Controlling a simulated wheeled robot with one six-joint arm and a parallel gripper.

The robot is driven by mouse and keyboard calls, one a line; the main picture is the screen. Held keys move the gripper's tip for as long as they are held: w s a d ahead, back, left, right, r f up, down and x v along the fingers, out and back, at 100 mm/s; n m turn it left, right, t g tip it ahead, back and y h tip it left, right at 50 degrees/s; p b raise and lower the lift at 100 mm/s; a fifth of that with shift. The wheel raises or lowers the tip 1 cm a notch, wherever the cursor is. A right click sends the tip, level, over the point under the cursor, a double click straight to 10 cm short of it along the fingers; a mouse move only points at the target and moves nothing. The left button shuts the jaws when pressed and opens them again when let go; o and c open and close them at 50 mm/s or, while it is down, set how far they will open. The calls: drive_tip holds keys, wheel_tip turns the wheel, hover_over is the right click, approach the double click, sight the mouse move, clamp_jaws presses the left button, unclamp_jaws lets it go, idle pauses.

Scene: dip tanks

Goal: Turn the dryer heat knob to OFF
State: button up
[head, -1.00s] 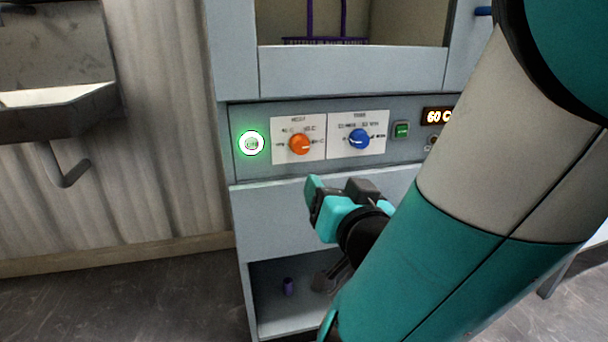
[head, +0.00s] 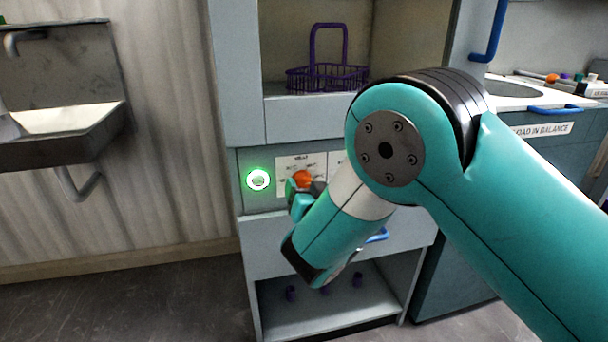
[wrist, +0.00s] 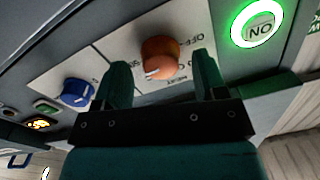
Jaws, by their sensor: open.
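The orange heat knob (head: 303,179) sits on a white label plate (head: 288,163) on the dryer's grey control panel. In the wrist view the orange knob (wrist: 160,58) lies between and just beyond the two teal fingers of my gripper (wrist: 162,80), which are apart. I cannot tell whether either finger touches it. The word OFF shows upside down on the plate near the knob, and the white pointer mark faces the lower left there. In the head view my gripper (head: 303,194) is at the knob, partly hidden by my arm.
A green-lit ON button (head: 258,180) is left of the knob. In the wrist view a blue knob (wrist: 77,93) and a green switch (wrist: 46,107) are on the other side. A purple basket (head: 327,78) stands in the dryer opening above. A sink (head: 60,130) is at left.

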drive_tip(key=shift+x, duration=0.85)
drive_tip(key=c, duration=0.9)
